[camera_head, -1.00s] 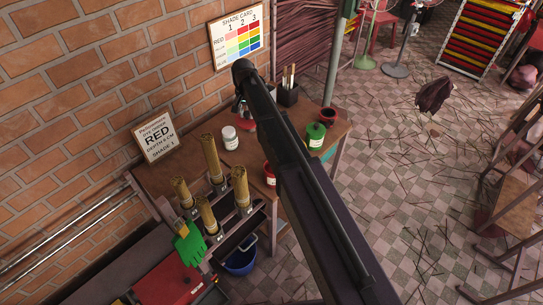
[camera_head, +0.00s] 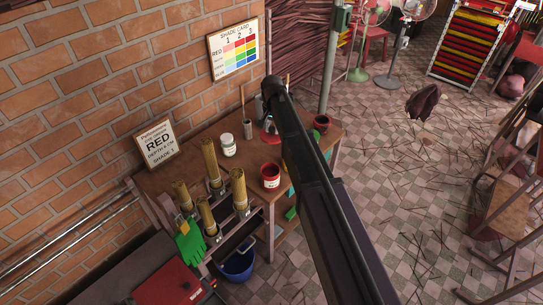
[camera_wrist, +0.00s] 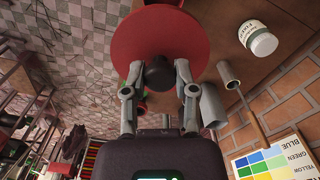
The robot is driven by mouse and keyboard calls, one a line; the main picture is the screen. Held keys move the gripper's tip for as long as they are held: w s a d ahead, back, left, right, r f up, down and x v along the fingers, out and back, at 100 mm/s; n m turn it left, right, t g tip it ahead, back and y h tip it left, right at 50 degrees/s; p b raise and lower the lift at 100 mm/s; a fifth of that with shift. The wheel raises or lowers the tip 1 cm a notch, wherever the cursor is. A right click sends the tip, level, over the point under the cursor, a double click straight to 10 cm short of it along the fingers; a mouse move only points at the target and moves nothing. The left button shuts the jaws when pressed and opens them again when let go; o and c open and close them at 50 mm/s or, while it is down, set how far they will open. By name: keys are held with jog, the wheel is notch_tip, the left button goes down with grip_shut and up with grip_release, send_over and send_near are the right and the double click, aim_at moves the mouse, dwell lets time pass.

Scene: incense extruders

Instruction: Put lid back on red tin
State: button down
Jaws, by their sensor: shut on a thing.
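My gripper (camera_wrist: 158,75) is shut on the dark knob of a red round lid (camera_wrist: 158,28) in the wrist view. The lid's broad red disc faces away from my palm. In the head view the held lid (camera_head: 269,127) is a small patch of red beside the arm's end, above the table; the arm hides most of my fingers. The red tin (camera_head: 271,182) with a white label stands upright near the table's front edge, nearer the head camera than the lid, with its top uncovered. The lid and tin are apart.
A white jar (camera_head: 228,145) and a grey cup (camera_head: 248,130) stand left of the arm. Bundles of sticks (camera_head: 211,162) stand in a holder at front left. A second red pot (camera_head: 321,122) stands at the table's far right. A green thing (camera_head: 291,213) is by the table's front edge.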

jog(key=shift+s+a, duration=0.1)
jog(key=shift+a, duration=0.25)
jog(key=shift+f, duration=0.1)
jog(key=shift+a+f+b, duration=0.1)
jog(key=shift+f+b, duration=0.1)
jog(key=shift+b, duration=0.1)
notch_tip(320, 180, down, 12)
jog(key=b, duration=1.2)
jog(key=shift+f, duration=0.25)
jog(key=shift+s+f+b, duration=0.1)
jog(key=shift+b, duration=0.25)
notch_tip(320, 180, down, 6)
jog(key=b, duration=0.6)
jog(key=shift+f, duration=0.25)
dwell(1.7)
